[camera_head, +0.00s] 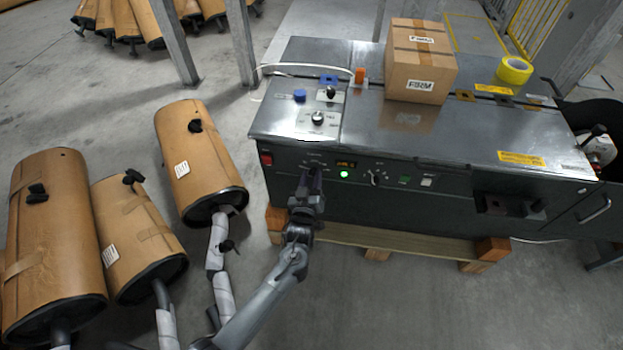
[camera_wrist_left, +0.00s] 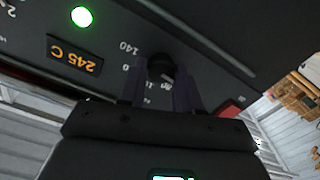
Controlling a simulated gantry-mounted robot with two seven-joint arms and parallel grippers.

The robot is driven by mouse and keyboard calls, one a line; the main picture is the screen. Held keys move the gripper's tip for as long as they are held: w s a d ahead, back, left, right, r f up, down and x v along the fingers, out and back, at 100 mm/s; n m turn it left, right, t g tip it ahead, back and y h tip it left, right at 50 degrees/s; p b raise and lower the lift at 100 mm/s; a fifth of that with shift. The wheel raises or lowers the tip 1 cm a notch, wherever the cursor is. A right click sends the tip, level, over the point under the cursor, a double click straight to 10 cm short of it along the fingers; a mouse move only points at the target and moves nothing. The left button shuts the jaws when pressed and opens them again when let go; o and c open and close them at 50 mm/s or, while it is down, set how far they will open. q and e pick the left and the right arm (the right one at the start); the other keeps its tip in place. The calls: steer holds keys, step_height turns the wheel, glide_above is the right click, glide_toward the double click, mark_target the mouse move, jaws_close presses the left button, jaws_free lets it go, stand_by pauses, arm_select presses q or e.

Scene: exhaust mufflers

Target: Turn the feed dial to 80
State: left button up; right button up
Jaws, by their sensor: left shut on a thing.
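My left gripper (camera_head: 312,180) reaches up to the left end of the machine's dark front panel (camera_head: 460,195). In the left wrist view its two fingers (camera_wrist_left: 160,92) are shut on a small black dial (camera_wrist_left: 160,66), one finger on each side. Printed numbers around the dial include 140 and 0; the rest of the scale is partly hidden by the fingers. I cannot read a name on this dial or where its pointer stands. Another dark knob (camera_head: 377,178) sits to the right on the same panel. My right gripper is not in view.
An orange display (camera_wrist_left: 75,54) reads 245 C beside a lit green lamp (camera_wrist_left: 81,16). A red switch (camera_head: 266,158) is left of the gripper. A cardboard box (camera_head: 420,65) and yellow tape (camera_head: 515,70) lie on top. Wrapped mufflers (camera_head: 200,165) stand to the left.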

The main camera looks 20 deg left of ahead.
arm_select(q)
steer(key=shift+c, duration=0.6)
steer(key=shift+r+m+p, duration=0.1)
steer(key=shift+m+p, duration=0.5)
steer(key=shift+p, duration=0.15)
steer(key=shift+m+p, duration=0.9)
steer(key=shift+m, duration=0.3)
steer(key=m+p, duration=0.1)
steer(key=m, duration=0.1)
steer(key=shift+m, duration=0.4)
steer(key=shift+d+m+p, duration=0.1)
steer(key=shift+m+p, duration=0.45)
steer(key=shift+m, duration=0.25)
steer(key=o, duration=1)
steer(key=shift+o, duration=0.2)
